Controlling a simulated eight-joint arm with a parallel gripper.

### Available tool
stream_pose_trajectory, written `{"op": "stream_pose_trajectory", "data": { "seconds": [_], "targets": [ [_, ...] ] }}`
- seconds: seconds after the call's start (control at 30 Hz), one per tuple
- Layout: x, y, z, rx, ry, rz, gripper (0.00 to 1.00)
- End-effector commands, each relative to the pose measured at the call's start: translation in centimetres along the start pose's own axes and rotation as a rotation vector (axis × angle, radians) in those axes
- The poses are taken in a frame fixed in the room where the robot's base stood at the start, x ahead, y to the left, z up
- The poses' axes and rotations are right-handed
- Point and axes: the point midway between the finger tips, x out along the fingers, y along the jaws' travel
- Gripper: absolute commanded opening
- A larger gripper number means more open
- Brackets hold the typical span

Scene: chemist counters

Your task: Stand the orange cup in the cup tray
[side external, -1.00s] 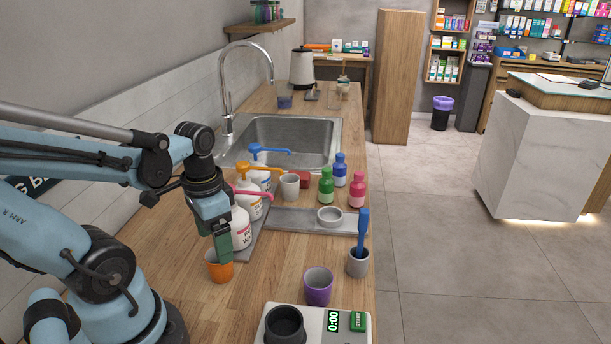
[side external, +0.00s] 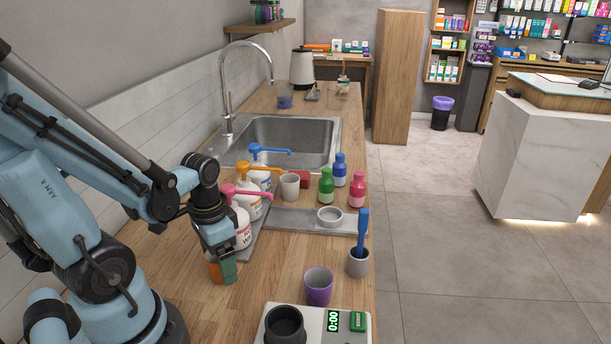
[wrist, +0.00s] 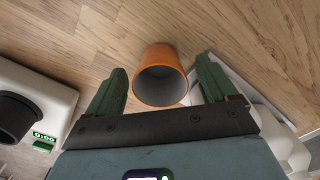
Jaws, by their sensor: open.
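The orange cup (wrist: 160,56) stands mouth up on the wooden counter, in the middle of the wrist view. My gripper (wrist: 161,68) is open, with one green finger on each side of the cup. I cannot tell whether either finger touches it. In the side view my gripper (side external: 222,268) is low at the counter, pointing down at the cup. A flat grey tray (side external: 285,219) lies across the counter beyond, with a small round pale dish on it; I cannot tell whether this is the cup tray.
Pump bottles (side external: 241,226) stand just behind my gripper. A purple cup (side external: 318,287), a grey cup (side external: 357,263) holding a blue tool and a scale (side external: 346,325) are to the right. Coloured bottles (side external: 326,187) and the sink (side external: 290,140) are farther back.

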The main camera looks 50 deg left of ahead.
Motion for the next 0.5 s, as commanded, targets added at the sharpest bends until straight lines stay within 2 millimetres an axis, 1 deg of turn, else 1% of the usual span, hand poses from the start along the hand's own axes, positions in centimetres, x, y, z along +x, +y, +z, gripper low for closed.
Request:
{"op": "stream_pose_trajectory", "data": {
  "seconds": [0.1,0.13,0.5],
  "targets": [
    [-0.01,0.0,0.0,0.0,0.0,0.0,0.85],
    [-0.01,0.0,0.01,0.0,0.0,0.0,0.84],
    [-0.02,0.0,0.01,0.0,0.0,0.0,0.27]
  ]
}}
